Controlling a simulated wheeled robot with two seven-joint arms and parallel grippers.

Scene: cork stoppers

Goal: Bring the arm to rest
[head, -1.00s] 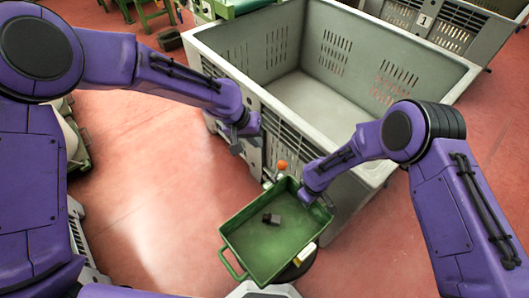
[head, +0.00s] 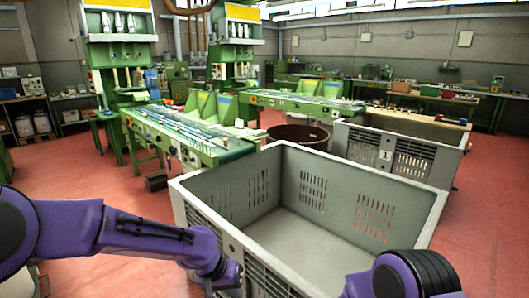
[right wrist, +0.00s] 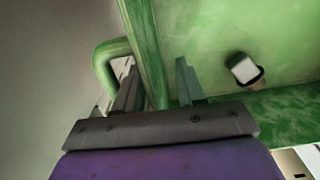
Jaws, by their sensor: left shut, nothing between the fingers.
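My left gripper (head: 226,278) shows at the bottom of the head view, in front of the near left side of the grey crate. It is shut and empty. My right gripper (right wrist: 158,88) shows only in the right wrist view. Its two fingers stand apart, with the wall of the green tray (right wrist: 146,45) between them. I cannot tell whether they press on it. A small dark piece with a pale face (right wrist: 244,70) lies in the tray. The tray is out of the head view.
The large grey crate (head: 215,239) stands open and empty right before me. A second grey crate (head: 386,156) stands behind it. Green machines (head: 190,140) with a conveyor are at the back left. Red floor (head: 80,180) is clear at left.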

